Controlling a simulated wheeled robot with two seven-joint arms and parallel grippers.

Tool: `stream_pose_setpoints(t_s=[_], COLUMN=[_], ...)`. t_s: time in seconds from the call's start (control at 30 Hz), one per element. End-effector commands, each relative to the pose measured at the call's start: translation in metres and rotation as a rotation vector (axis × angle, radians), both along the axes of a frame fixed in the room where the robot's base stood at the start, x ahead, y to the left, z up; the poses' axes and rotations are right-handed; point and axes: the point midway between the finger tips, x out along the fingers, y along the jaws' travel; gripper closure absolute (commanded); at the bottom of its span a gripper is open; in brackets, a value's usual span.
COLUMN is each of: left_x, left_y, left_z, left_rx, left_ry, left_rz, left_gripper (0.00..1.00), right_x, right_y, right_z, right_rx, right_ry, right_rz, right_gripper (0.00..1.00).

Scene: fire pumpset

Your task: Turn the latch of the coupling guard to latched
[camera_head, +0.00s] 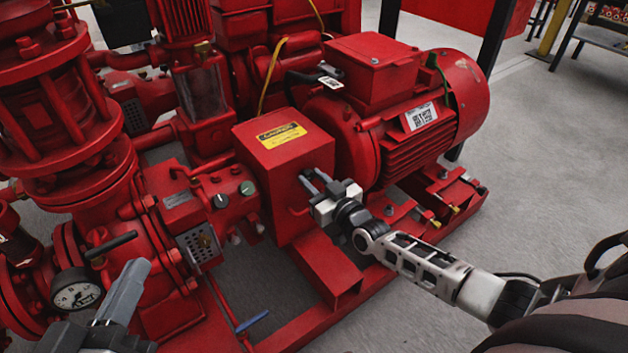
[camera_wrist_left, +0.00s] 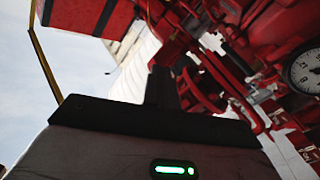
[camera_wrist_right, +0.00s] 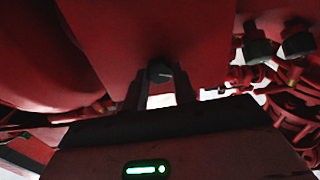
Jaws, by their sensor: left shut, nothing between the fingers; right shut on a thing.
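The coupling guard (camera_head: 285,190) is a red box with a yellow caution label, in the middle of the head view. It also fills the upper part of the right wrist view (camera_wrist_right: 150,30). A small black latch knob (camera_wrist_right: 160,70) sits on its face. My right gripper (camera_head: 312,180) is at the guard's right-hand face, shut on the latch knob; its fingers stand on both sides of the knob in the right wrist view. In the head view the gripper hides the knob, and I cannot read the latch's angle. My left gripper (camera_head: 134,272) is shut and empty at lower left, apart from the guard.
The red motor (camera_head: 410,110) stands right of the guard. A pressure gauge (camera_head: 76,294) and red piping are near my left gripper. The grey floor (camera_head: 540,170) at right is clear.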

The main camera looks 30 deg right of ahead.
Motion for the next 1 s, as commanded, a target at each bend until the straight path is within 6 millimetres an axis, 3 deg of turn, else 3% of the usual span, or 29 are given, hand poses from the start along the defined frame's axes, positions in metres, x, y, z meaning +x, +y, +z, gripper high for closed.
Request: stream_pose_setpoints(t_s=[0.47, 1.0], left_x=[0.002, 0.01], left_y=[0.003, 0.005], left_z=[-0.001, 0.017], left_rx=[0.007, 0.045], left_ry=[-0.021, -0.175], left_rz=[0.018, 0.033], left_gripper=[1.0, 1.0], right_x=[0.0, 0.0], right_y=[-0.001, -0.002], right_z=[-0.001, -0.003], right_rx=[0.448, 0.939], right_ry=[0.063, 0.132], right_rz=[0.0, 0.0], right_gripper=[0.96, 0.96])
